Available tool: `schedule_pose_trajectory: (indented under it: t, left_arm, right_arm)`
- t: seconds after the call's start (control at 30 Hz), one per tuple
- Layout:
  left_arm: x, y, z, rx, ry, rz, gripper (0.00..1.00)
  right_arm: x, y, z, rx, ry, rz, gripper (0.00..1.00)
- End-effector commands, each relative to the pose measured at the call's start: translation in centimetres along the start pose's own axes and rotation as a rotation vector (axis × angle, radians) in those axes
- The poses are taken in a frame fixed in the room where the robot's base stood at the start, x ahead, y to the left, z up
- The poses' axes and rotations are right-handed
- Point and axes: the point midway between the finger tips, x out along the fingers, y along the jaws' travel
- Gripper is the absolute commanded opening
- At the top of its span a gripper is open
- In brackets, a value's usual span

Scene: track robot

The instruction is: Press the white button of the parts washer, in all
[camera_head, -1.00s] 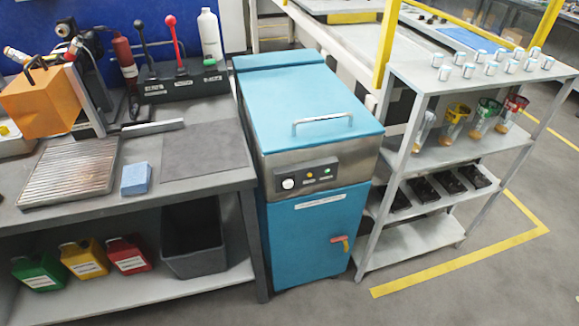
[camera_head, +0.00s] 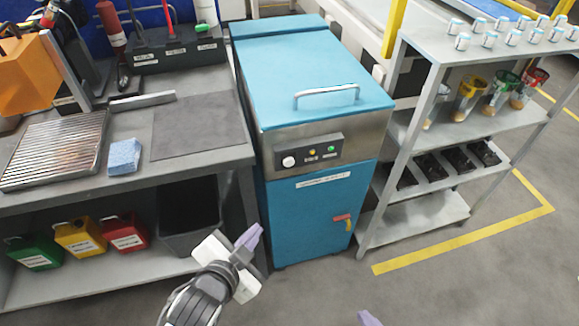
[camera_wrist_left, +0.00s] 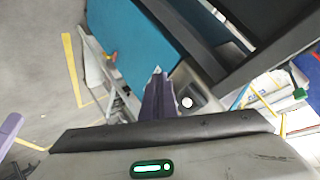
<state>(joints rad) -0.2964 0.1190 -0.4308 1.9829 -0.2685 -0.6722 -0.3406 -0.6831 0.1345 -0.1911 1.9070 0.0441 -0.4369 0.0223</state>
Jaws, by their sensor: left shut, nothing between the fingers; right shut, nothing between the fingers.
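The parts washer (camera_head: 305,80) is a blue cabinet with a grey lid handle and a steel front band. Its round white button (camera_head: 288,161) sits at the left of a dark panel, beside a yellow and a green light. The button (camera_wrist_left: 187,103) also shows in the left wrist view, just right of my left fingertips (camera_wrist_left: 157,75). My left gripper (camera_head: 250,237) is shut and empty, below the button in the head view and apart from it. Only a purple fingertip of my right gripper (camera_head: 368,318) shows at the bottom edge; it is shut.
The workbench (camera_head: 200,175) stands left of the washer, with jerrycans and a grey bin below. A grey shelf rack (camera_head: 410,120) with cups and jars stands to the right. A red and yellow valve handle (camera_head: 343,219) sticks out low on the washer's front.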

Motion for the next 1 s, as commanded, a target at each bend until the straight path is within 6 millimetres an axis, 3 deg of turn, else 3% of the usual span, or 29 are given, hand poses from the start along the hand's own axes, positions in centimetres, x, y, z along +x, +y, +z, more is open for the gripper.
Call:
schedule_pose_trajectory:
  t: [0.03, 0.1, 0.3, 0.47, 1.0]
  left_arm:
    - [0.9, -0.3, -2.6, 0.085, 0.053, -0.022, 0.00]
    - [1.8, 0.2, -5.2, 0.199, 0.134, -0.046, 0.00]
    - [2.9, 2.5, -10.4, 0.413, 0.331, -0.091, 0.00]
    - [3.0, 3.1, -11.5, 0.461, 0.378, -0.103, 0.00]
    - [3.2, 2.4, -11.2, 0.454, 0.373, -0.106, 0.00]
  right_arm:
    - [0.3, 0.1, 0.0, 0.000, 0.005, 0.000, 0.00]
    - [0.3, 0.0, -0.2, 0.000, 0.008, 0.000, 0.00]
    - [0.2, 0.0, -0.3, 0.000, 0.008, 0.000, 0.00]
    - [0.1, 0.0, -0.1, 0.000, 0.005, 0.000, 0.00]
    - [0.1, 0.0, 0.4, 0.001, -0.002, 0.000, 0.00]
